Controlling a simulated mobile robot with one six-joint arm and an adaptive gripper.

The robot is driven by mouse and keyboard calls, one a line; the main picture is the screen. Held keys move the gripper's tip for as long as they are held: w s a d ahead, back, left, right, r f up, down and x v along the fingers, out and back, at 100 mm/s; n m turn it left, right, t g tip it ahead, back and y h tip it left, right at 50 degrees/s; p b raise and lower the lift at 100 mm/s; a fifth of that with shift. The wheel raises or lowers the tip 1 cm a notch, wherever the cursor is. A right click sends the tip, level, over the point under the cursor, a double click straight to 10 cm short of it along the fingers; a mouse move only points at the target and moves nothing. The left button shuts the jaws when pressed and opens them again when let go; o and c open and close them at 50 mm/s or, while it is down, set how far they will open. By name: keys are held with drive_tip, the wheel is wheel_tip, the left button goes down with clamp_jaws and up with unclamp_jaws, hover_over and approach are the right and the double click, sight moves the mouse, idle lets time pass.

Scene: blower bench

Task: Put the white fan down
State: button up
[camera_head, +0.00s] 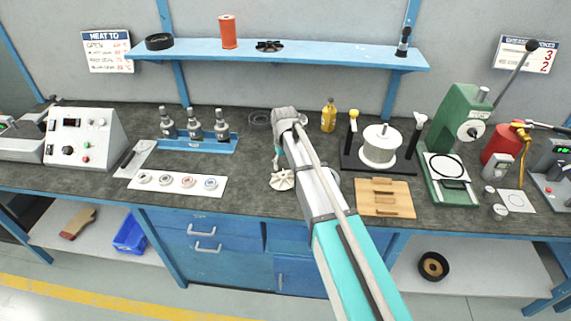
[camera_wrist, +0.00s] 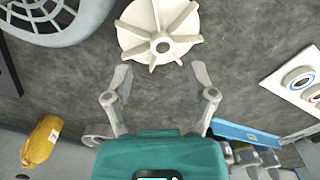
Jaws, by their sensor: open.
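The white fan (camera_head: 282,181), a bladed wheel with a central hub, lies on the dark bench top in front of my gripper (camera_head: 277,160). In the wrist view the fan (camera_wrist: 160,30) sits at the top centre, hub facing up. My gripper (camera_wrist: 161,75) is open, and its two fingers stand apart with only bare bench between them. The fan is just beyond the fingertips and does not appear to be held. In the head view my arm hides part of the bench right of the fan.
A grey round grille (camera_wrist: 55,15) lies close to the fan.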

wheel_tip(320, 180, up, 8)
drive_tip(key=p, duration=0.7)
drive_tip(key=shift+r+p, duration=0.2)
drive_tip(key=shift+p, duration=0.2)
idle(0.4)
drive_tip(key=s+d+m, duration=0.5)
drive_tip(key=s+d, duration=1.6)
drive_tip(key=d, duration=0.2)
drive_tip(key=shift+d+m, duration=0.15)
drive_tip(key=shift+m, duration=0.15)
